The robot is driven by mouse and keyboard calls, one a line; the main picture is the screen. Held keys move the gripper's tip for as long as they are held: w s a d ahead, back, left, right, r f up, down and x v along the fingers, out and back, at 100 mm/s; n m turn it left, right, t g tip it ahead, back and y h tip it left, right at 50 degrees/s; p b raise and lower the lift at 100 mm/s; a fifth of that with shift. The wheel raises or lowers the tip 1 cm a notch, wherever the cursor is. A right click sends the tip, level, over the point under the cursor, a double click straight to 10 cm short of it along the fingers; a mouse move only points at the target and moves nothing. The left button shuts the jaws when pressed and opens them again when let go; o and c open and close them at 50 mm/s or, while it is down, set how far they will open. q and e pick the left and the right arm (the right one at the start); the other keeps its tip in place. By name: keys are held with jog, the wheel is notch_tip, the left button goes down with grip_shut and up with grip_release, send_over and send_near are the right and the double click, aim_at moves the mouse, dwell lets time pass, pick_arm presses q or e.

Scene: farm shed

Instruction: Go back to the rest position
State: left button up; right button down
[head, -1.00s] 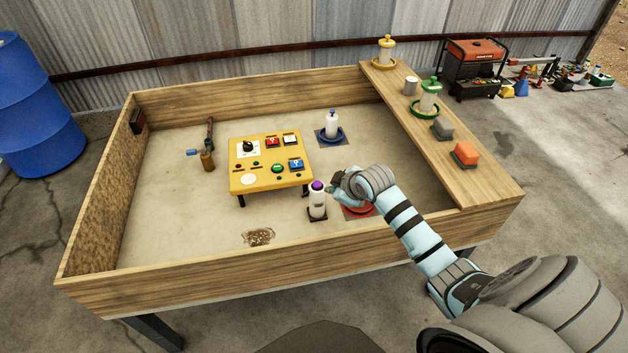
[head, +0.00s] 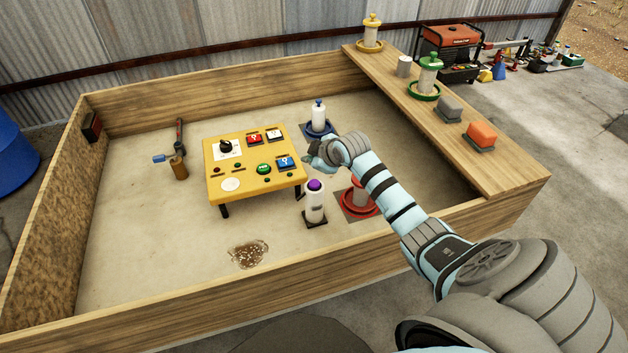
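My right gripper (head: 316,154) is at the end of the arm that comes in from the lower right. It hangs inside the wooden box, right of the yellow panel table (head: 212,185) and above the white bottle with the purple top (head: 315,208). Its fingers are small and seen from behind, so I cannot tell if they are open or shut. I see nothing clearly held in it. My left gripper is outside the view.
The wooden box (head: 200,292) has raised walls. A blue-based feeder (head: 319,118) and a red-based feeder (head: 361,199) stand close to the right arm. A shelf plank (head: 440,122) on the right carries feeders and an orange block (head: 482,133). Spilled grain (head: 249,254) lies near the front wall.

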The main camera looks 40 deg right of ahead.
aim_at(312, 185)
notch_tip(312, 185, down, 6)
jog(key=b, duration=0.4)
jog(key=shift+w+r+b, duration=0.15)
jog(key=shift+r+b, duration=0.1)
jog(key=shift+b, duration=0.15)
jog(key=shift+f, duration=0.6)
jog(key=shift+f, duration=0.45)
